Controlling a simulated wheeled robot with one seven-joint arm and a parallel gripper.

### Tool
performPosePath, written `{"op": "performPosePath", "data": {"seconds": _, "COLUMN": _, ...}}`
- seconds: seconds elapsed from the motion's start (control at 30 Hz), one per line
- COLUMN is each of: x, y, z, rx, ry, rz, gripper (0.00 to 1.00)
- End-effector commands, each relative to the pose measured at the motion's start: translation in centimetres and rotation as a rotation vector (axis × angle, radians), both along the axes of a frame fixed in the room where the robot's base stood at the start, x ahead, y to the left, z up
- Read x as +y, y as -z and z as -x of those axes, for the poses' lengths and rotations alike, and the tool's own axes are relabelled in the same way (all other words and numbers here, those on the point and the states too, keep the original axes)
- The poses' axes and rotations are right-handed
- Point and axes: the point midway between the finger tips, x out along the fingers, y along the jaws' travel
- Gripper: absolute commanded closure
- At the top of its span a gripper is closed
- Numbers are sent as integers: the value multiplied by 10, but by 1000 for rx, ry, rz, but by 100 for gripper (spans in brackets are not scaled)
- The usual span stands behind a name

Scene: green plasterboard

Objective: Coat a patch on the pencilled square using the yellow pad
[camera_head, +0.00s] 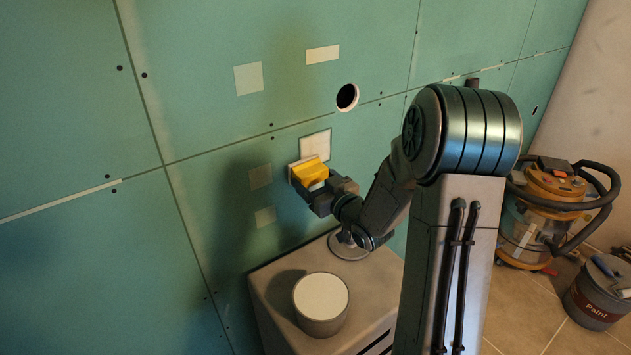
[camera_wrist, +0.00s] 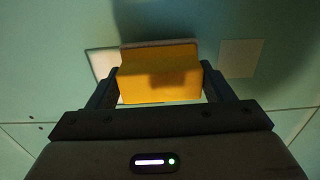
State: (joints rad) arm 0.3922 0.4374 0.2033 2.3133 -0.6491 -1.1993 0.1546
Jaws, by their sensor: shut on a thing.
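The yellow pad (camera_head: 310,170) has a pale face turned to the green wall. My gripper (camera_head: 322,186) is shut on it, with a finger on each side in the wrist view (camera_wrist: 160,84). A cream square with a thin dark outline (camera_head: 316,146), which looks like the pencilled square, lies just above the pad. In the wrist view a pale patch (camera_wrist: 101,63) shows at the pad's left, partly hidden behind it. I cannot tell whether the pad touches the wall. A round tub with a white top (camera_head: 321,296) stands below on a grey cabinet top (camera_head: 270,285).
Fainter square patches (camera_head: 261,176) and (camera_head: 265,217) are left of the pad. A pale square (camera_head: 248,78) and a white rectangle (camera_head: 322,54) are higher up. A round hole (camera_head: 347,97) is right. A vacuum (camera_head: 553,200) and a paint bucket (camera_head: 597,293) stand on the floor.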

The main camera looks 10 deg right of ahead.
Motion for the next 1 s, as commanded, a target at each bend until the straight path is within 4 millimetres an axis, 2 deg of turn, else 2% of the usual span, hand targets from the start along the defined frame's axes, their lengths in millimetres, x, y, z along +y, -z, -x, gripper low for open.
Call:
{"op": "performPosePath", "data": {"seconds": 0.77, "x": 7, "y": 0, "z": -15, "rx": -1, "ry": -1, "rz": 1, "gripper": 44}}
{"op": "performPosePath", "data": {"seconds": 1.0, "x": -5, "y": 0, "z": -18, "rx": -2, "ry": 2, "rz": 1, "gripper": 44}}
